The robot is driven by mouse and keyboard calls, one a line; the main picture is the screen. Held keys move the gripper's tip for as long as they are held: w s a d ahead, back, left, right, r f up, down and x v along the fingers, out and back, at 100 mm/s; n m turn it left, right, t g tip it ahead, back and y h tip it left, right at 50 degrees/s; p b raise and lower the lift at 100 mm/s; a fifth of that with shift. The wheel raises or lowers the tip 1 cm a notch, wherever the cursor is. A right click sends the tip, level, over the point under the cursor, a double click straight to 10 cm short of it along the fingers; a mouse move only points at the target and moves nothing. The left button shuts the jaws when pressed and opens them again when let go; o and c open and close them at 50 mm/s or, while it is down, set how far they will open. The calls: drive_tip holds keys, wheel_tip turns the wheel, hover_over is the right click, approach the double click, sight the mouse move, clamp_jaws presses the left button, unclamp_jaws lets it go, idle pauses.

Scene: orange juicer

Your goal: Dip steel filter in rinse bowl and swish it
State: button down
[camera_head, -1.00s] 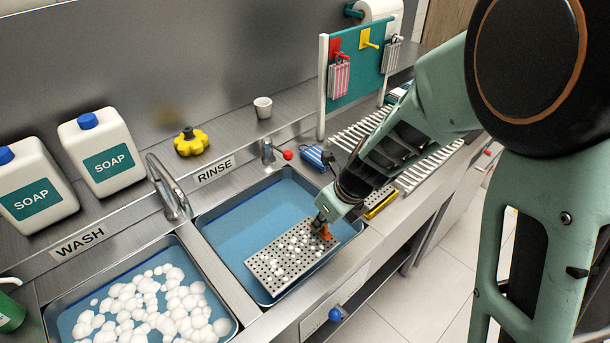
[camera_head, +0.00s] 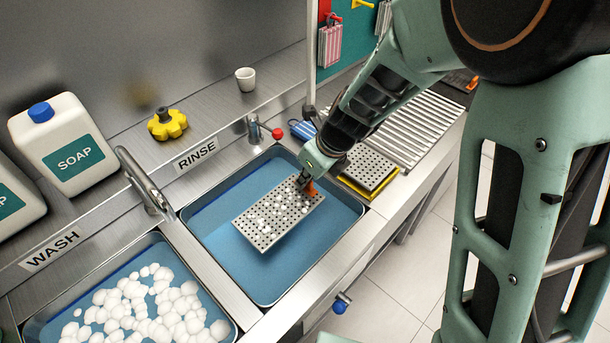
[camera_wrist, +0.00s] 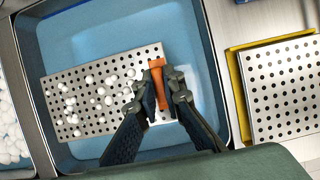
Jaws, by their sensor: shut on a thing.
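The steel filter (camera_head: 265,228) is a perforated grey plate with white suds on it and an orange tab (camera_wrist: 158,82) at one end. My gripper (camera_head: 308,187) is shut on the orange tab. In the head view the filter is over the blue rinse bowl (camera_head: 207,222), within its rim, slightly tilted. In the wrist view the filter (camera_wrist: 60,110) lies across the bowl (camera_wrist: 150,22) with suds mostly on its left half. I cannot tell whether the filter touches the water.
The wash basin (camera_head: 150,246) with white foam is at lower left. A second perforated plate (camera_head: 368,165) rests on a yellow-edged tray to the right, also in the wrist view (camera_wrist: 285,90). A faucet (camera_head: 142,180) stands between the basins. A ribbed drying rack (camera_head: 425,120) is farther right.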

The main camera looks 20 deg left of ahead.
wheel_tip(320, 180, down, 16)
drive_tip(key=b, duration=1.4)
drive_tip(key=shift+f, duration=0.2)
drive_tip(key=shift+w+d, duration=0.25)
drive_tip(key=shift+w, duration=0.3)
drive_tip(key=shift+w+d, duration=0.25)
drive_tip(key=shift+w, duration=0.25)
drive_tip(key=shift+s+a+p, duration=0.15)
drive_tip(key=shift+s+a, duration=0.2)
drive_tip(key=shift+s, duration=0.3)
drive_tip(key=shift+s+a+p, duration=0.2)
drive_tip(key=shift+s+a, duration=0.1)
drive_tip(key=shift+s, duration=0.35)
drive_tip(key=shift+s+a+p, duration=0.15)
drive_tip(key=shift+s+a, duration=0.2)
drive_tip(key=shift+s, duration=0.3)
drive_tip(key=shift+w+d, duration=0.35)
drive_tip(key=shift+w, duration=0.3)
drive_tip(key=shift+w+d, duration=0.3)
drive_tip(key=shift+w, duration=0.35)
drive_tip(key=shift+w+d, duration=0.35)
drive_tip(key=shift+w, duration=0.3)
